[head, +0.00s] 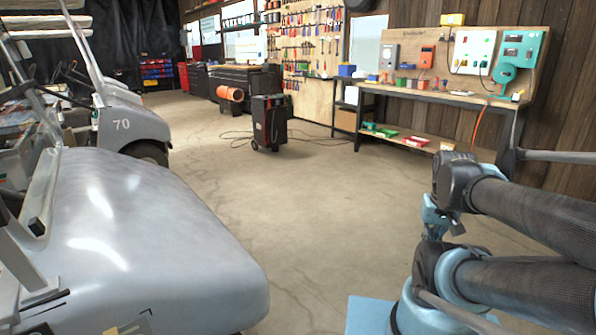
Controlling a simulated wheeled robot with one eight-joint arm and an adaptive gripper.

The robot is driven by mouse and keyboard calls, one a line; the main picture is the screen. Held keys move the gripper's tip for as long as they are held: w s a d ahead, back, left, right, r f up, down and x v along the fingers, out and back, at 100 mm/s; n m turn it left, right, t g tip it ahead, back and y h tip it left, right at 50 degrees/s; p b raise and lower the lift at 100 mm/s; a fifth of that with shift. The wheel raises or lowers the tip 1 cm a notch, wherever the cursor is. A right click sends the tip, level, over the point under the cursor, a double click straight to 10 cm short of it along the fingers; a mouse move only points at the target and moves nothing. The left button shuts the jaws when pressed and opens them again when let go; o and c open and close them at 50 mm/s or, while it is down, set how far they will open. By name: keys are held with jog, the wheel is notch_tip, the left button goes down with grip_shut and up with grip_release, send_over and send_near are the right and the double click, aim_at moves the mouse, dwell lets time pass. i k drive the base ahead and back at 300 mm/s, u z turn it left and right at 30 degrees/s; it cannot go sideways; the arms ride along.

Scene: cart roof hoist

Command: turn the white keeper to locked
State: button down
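I cannot make out a white keeper in the head view. Links and joints of my arm fill the lower right. My gripper is not in view, so its place relative to the keeper cannot be seen. A grey cart (140,235) fills the lower left, with its rounded body toward me. A second cart marked 70 (125,125) stands behind it at the left. Pale roof parts (35,22) and slanted posts show at the upper left edge, cut off by the frame.
A workbench (440,93) with tools and boxes stands along the right wall. A black wheeled machine (269,122) stands mid-floor with cables (318,140) behind it. A pegboard (312,50) and dark cabinets (235,80) line the back. The concrete floor (290,200) between is clear.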

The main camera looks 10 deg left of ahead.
aim_at(21, 46)
jog(key=u, duration=0.05)
jog(key=i, duration=4)
jog(key=u, duration=3.8)
jog(key=i, duration=0.6)
jog(key=z, duration=0.05)
